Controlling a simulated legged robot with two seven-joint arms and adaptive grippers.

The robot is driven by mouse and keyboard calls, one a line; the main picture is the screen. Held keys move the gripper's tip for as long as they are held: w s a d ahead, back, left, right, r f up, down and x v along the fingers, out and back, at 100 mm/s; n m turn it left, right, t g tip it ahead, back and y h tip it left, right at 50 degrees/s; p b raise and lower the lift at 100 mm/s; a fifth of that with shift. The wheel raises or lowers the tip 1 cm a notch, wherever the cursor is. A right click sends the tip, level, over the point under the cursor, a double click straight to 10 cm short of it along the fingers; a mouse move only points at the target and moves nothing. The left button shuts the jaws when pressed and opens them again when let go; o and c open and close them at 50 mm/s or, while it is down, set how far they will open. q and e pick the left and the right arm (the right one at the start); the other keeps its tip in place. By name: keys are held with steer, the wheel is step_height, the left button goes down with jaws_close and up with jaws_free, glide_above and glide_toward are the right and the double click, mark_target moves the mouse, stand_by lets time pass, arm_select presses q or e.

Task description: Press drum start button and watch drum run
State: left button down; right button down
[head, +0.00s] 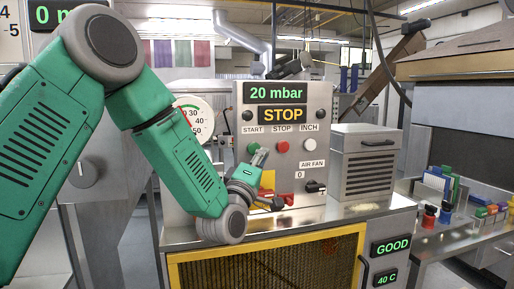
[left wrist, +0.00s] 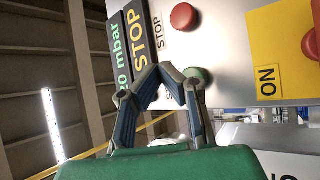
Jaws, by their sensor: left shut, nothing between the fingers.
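The grey control panel (head: 318,115) stands ahead of me, with a "20 mbar" readout (head: 276,93) and a display reading STOP (head: 282,115). Below it are a green START button (head: 254,148), a red STOP button (head: 282,147) and a white INCH button (head: 309,145). My left gripper (head: 263,155) is shut and empty, with its tips just below and beside the green button. In the left wrist view the gripper's fingertips (left wrist: 158,70) meet, and the green button (left wrist: 199,75) is partly behind one finger. Contact cannot be told. I cannot identify the drum. My right gripper is out of view.
A yellow plate with a red knob (head: 285,172) and a black AIR FAN switch (head: 315,187) sit low on the panel. A vented metal box (head: 366,165) stands to the right. A yellow-framed mesh (head: 265,262) is below. A side bench (head: 435,222) holds small coloured items.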

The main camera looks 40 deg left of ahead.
mark_target(254, 149)
arm_select(q)
steer(key=shift+w+a, duration=1)
steer(key=shift+a, duration=0.3)
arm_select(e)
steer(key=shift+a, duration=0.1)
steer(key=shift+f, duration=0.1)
arm_select(q)
steer(key=shift+a+f, duration=0.1)
steer(key=shift+a, duration=0.2)
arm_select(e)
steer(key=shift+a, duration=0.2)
arm_select(q)
steer(key=shift+d, duration=0.1)
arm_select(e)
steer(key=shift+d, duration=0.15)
arm_select(q)
steer(key=shift+w+a+b, duration=0.2)
steer(key=shift+a+b, duration=0.1)
steer(key=shift+b, duration=0.05)
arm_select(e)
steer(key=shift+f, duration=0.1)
